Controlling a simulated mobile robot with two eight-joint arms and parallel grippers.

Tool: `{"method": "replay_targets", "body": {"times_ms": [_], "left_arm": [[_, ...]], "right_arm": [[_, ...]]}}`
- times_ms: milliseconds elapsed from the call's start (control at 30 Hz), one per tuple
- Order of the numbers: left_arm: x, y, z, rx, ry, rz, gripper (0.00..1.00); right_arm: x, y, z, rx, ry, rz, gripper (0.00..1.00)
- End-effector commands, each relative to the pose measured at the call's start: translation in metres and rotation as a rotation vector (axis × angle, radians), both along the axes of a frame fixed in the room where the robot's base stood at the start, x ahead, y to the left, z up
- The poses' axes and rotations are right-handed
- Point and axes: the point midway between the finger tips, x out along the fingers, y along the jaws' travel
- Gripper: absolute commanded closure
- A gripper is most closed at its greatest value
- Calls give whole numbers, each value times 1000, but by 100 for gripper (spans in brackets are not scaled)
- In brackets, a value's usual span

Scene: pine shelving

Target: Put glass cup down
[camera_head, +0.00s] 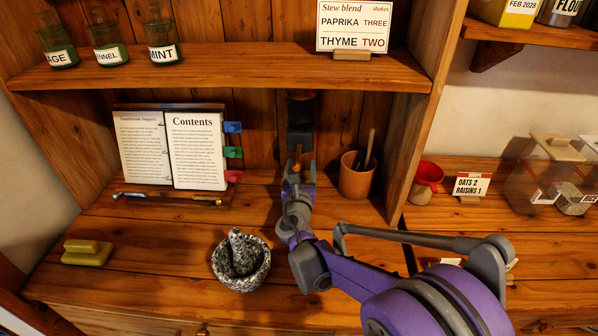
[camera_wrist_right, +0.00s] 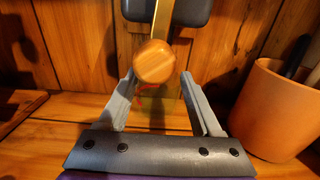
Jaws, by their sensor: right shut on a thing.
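My right gripper (camera_head: 299,170) is low in front of the back panel, between the open book and the clay pot. In the right wrist view its two grey fingers (camera_wrist_right: 157,84) are closed on a see-through, faintly green thing (camera_wrist_right: 155,110) with reddish marks, which I take for the glass cup. Most of it is hidden or hard to see through. A round wooden knob (camera_wrist_right: 154,62) with a gold strip shows above it, near a dark block (camera_wrist_right: 190,10). I cannot tell whether the cup touches the shelf board. My left gripper is not in view.
A book on a stand (camera_head: 197,150) is to the left, a clay pot (camera_head: 356,180) with utensils close to the right. A speckled mortar (camera_head: 241,275) and a yellow dish (camera_head: 87,257) are nearer. Labelled glass jars (camera_head: 162,53) stand on the upper shelf. Bare board lies left of the mortar.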

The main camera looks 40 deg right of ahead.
Motion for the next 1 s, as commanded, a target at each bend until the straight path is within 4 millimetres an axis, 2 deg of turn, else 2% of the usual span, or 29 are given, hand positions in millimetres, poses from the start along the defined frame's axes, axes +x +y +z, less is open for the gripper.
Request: {"method": "replay_targets", "body": {"times_ms": [33, 100, 467, 500, 600, 667, 1000], "left_arm": [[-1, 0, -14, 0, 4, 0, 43], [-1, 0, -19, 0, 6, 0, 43], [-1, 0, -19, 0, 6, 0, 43], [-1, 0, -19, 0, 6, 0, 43], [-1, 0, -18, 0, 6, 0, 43], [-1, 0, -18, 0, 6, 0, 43], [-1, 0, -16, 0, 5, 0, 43]], "right_arm": [[-3, 0, -17, 1, 2, 0, 99], [-5, -1, -22, 1, 1, 1, 99], [-6, -1, -23, 1, 1, 1, 99], [-6, -1, -24, 1, 0, 1, 32], [-6, -1, -23, 1, 0, 1, 14], [-6, -1, -23, 1, 0, 1, 4], [-6, -1, -19, 1, -1, 1, 4]]}}
